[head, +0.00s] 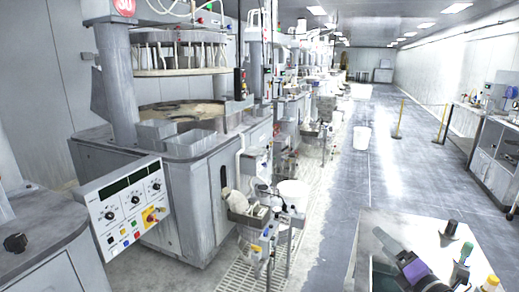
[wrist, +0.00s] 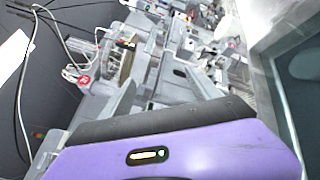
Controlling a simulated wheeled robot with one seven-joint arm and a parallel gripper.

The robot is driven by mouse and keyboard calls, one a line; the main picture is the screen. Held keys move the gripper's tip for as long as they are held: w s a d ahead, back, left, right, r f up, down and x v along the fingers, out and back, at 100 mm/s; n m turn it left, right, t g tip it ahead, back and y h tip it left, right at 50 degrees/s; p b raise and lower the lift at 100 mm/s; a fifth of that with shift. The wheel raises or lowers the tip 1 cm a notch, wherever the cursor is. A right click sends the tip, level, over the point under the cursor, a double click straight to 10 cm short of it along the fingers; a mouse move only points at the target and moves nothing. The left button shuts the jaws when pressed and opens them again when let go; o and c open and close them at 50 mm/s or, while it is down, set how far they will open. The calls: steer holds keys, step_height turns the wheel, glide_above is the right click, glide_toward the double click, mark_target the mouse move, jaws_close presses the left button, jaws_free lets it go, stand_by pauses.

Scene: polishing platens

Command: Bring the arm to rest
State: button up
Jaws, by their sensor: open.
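My arm (head: 414,268), with a purple section, shows at the lower right of the head view, above or in front of a pale worktop (head: 375,226). I cannot make out the jaws there. In the wrist view my purple gripper body, with a small lit indicator, fills the bottom. The two grey fingers of my gripper (wrist: 156,62) seem to reach up from its dark edge, apart, with nothing seen between them. They are hard to tell from the grey machinery behind.
A large grey polishing machine (head: 190,150) and its control panel (head: 128,208) stand at left. A black knob (head: 451,228), a green-capped bottle (head: 463,256) and a yellow cap (head: 491,282) are close right of my arm.

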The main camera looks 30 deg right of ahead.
steer(key=w+a+r+m+t, duration=0.3)
steer(key=a+r+m, duration=0.15)
steer(key=r, duration=0.45)
steer(key=w+a+r+m+t, duration=0.35)
steer(key=a+r, duration=0.25)
steer(key=r, duration=0.3)
steer(key=s+a+r+m+h, duration=0.5)
steer(key=a+m, duration=0.1)
steer(key=m, duration=0.6)
steer(key=s+a+f+g+y, duration=0.3)
steer(key=s+a+f, duration=0.3)
steer(key=s+f, duration=0.3)
steer(key=s+a+f+m+g+y, duration=0.1)
steer(key=s+a+f+g+y, duration=0.2)
steer(key=s+a+f, duration=0.3)
steer(key=s+a+f+g+y, duration=0.3)
steer(key=s+a+f, duration=0.3)
steer(key=s+f, duration=0.7)
steer(key=s, duration=0.4)
steer(key=shift+s+a+m, duration=0.25)
steer(key=shift+m, duration=0.15)
steer(key=shift+f, duration=0.1)
